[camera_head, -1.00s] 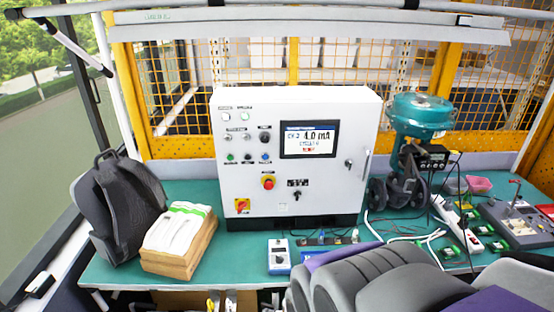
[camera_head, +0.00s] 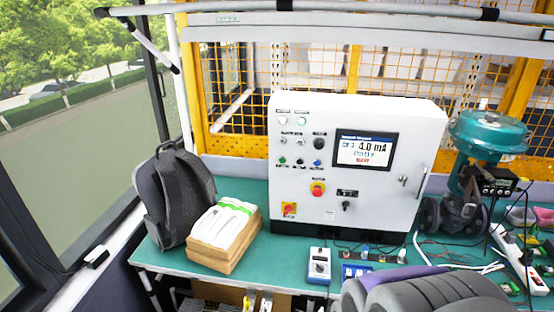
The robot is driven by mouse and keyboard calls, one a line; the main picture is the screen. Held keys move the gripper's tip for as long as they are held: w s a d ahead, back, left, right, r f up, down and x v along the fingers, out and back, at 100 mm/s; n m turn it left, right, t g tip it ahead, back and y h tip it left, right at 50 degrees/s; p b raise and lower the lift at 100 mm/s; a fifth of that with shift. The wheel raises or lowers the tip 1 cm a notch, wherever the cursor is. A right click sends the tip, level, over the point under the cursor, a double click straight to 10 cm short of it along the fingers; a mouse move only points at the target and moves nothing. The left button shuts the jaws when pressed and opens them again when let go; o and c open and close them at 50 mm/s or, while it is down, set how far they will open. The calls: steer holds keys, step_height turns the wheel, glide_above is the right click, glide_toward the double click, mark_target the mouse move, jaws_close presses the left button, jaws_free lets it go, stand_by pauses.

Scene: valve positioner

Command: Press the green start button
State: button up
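The white control cabinet (camera_head: 345,205) stands on the teal bench, its front facing me. A small green button (camera_head: 282,161) is at the left of the lower row of controls. A dark button (camera_head: 300,162) and a blue one (camera_head: 317,162) are to its right. The labels are too small to read. A lit greenish lamp (camera_head: 302,121) is near the panel's top. The screen (camera_head: 365,150) reads about 4.0 mA. My grey and purple arm fills part of the lower right, below the cabinet. My gripper is not visible.
A red emergency knob (camera_head: 317,189) and a red-yellow switch (camera_head: 289,209) are on the cabinet. A backpack (camera_head: 178,195) and a wooden box with white packs (camera_head: 222,262) stand left. A small meter (camera_head: 319,264) lies in front. A teal valve (camera_head: 487,135) stands right. The air before the panel is clear.

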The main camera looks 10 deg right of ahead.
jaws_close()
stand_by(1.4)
